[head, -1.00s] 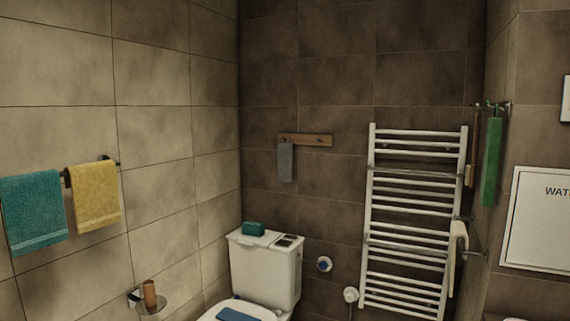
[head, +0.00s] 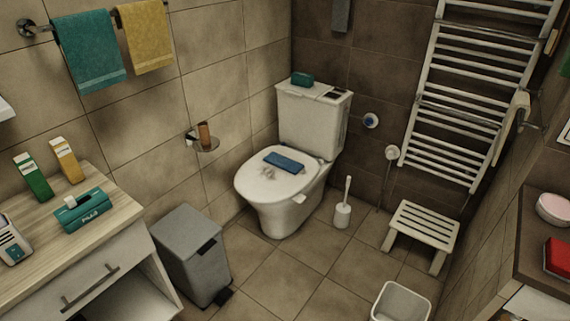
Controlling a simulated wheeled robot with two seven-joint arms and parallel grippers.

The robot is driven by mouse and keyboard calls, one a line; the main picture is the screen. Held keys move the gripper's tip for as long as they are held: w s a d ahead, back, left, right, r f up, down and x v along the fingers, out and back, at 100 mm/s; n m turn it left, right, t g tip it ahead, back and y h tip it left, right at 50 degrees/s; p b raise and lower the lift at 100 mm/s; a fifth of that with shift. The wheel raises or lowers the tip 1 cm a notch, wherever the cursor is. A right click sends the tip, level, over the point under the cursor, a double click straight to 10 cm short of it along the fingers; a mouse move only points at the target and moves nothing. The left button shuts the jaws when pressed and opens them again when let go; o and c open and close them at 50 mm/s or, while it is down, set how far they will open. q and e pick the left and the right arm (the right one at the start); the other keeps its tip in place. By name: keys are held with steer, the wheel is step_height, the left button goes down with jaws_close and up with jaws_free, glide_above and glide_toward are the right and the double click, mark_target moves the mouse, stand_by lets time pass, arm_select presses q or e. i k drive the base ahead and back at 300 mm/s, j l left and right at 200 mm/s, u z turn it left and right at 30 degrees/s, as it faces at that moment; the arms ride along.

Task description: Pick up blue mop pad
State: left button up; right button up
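A flat blue pad (head: 284,162), which looks like the blue mop pad, lies on the closed lid of the white toilet (head: 258,190). It lies near the back of the lid, in front of the cistern. A grey smudge shows on the lid beside it. Neither of my grippers is in the head view.
A grey pedal bin (head: 186,252) stands left of the toilet, by a wooden-topped cabinet (head: 35,250). A toilet brush (head: 343,212), a slatted stool (head: 424,228) and a white bin (head: 400,303) stand to the right. The tiled floor (head: 285,275) in front of the toilet is clear.

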mark_target(292, 166)
steer(key=i+j+z, duration=0.4)
steer(key=i, duration=0.4)
steer(key=i+j+z, duration=0.35)
steer(key=i+j, duration=0.3)
steer(key=i, duration=0.1)
